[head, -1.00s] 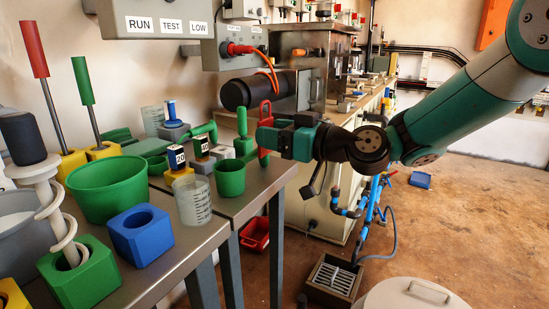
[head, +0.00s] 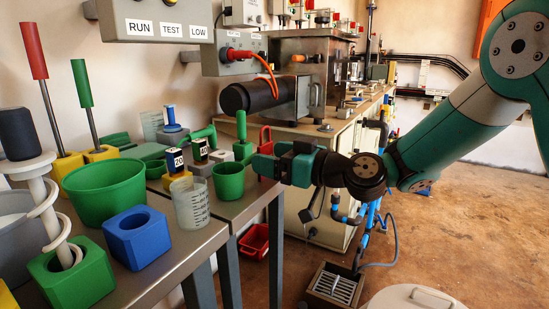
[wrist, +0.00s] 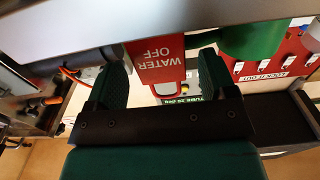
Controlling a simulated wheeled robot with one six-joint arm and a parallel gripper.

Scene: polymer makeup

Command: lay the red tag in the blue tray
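The red tag (wrist: 158,60) is marked WATER OFF and lies between my fingers in the wrist view, with the lettering upside down. In the head view the tag (head: 265,137) stands upright at my fingertips, its loop on top. The two green fingers also show in the wrist view (wrist: 160,78). The tag hangs beside the right end of the metal bench.
A green cup (head: 229,181) and a clear beaker (head: 191,204) stand on the bench (head: 205,238) left of my gripper. A blue block (head: 138,238) with a hole stands nearer. A red bin (head: 254,241) is low beyond the bench. The floor at right is largely open.

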